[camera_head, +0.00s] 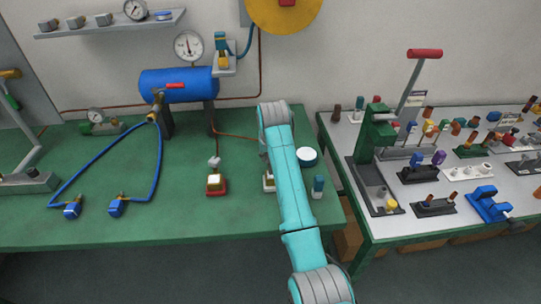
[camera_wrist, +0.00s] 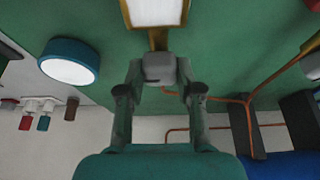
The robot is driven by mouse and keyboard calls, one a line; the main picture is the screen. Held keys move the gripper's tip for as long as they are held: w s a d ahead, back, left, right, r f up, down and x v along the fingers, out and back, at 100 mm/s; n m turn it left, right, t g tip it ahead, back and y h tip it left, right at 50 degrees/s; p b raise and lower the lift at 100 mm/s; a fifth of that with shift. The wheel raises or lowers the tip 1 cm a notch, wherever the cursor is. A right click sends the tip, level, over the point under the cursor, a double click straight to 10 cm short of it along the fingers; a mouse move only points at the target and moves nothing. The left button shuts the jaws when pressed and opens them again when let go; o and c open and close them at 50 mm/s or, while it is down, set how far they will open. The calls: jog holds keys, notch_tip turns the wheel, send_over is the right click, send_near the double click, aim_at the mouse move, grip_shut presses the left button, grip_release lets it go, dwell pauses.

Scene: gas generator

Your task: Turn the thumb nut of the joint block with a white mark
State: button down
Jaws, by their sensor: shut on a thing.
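My gripper (camera_wrist: 160,80) is shut on a grey thumb nut (camera_wrist: 160,66) in the wrist view, with one finger on each side of it. The nut sits on a brass stem of a joint block (camera_wrist: 157,12) with a broad white face, cut off by the top edge.
A teal jar with a white lid (camera_head: 306,156) stands close right of my arm; it also shows in the wrist view (camera_wrist: 70,62). A blue tank (camera_head: 178,85) and copper pipe (camera_head: 236,135) lie behind. The bench front is clear.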

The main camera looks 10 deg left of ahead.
jog(key=c, duration=0.8)
grip_release()
jog(key=shift+o, duration=0.2)
jog(key=shift+r, duration=0.1)
jog(key=v, duration=1.1)
jog(key=shift+s+r, duration=0.25)
jog(key=shift+r, duration=0.05)
